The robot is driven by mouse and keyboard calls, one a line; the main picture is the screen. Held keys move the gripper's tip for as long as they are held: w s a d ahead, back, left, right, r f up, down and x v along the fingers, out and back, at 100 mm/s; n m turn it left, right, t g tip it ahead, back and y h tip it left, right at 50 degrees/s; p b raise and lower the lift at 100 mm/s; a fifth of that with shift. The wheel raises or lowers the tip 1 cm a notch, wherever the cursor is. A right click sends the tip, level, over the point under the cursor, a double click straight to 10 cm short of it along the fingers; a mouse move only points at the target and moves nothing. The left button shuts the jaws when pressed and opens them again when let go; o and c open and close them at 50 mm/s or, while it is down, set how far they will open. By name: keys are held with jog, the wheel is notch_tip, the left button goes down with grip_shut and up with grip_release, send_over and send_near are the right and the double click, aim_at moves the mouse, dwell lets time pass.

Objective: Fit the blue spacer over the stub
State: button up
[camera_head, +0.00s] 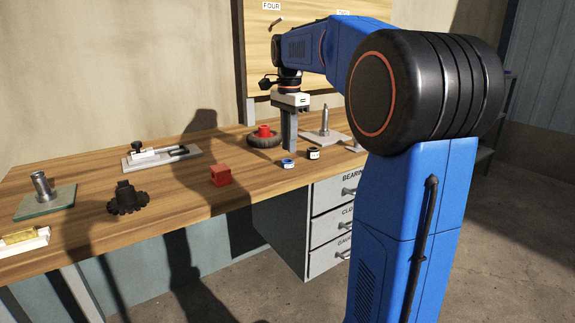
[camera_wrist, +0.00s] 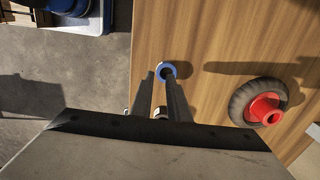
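The blue spacer (camera_head: 288,164) is a small ring lying flat near the table's front edge. My gripper (camera_head: 290,149) points down just behind and above it in the head view. In the wrist view my gripper (camera_wrist: 158,75) has its two dark fingers apart, with the blue spacer (camera_wrist: 168,63) beyond the right fingertip, partly covered by it. I cannot tell whether they touch. A short metal stub (camera_head: 42,186) stands upright on a greenish plate at the left. A taller, thinner metal post (camera_head: 325,120) stands on a grey plate at the right.
A black-and-white ring (camera_head: 314,153) sits right of the spacer. A wheel with a red hub (camera_head: 264,137) is behind; it also shows in the wrist view (camera_wrist: 262,100). A red block (camera_head: 221,175), black gear part (camera_head: 127,199) and clamp fixture (camera_head: 160,157) occupy the table leftward.

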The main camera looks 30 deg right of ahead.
aim_at(291, 163)
jog(key=shift+s+d+f, duration=0.1)
jog(key=shift+f, duration=1.2)
jog(key=shift+s+d+f, duration=0.1)
jog(key=shift+f, duration=1.2)
grip_shut()
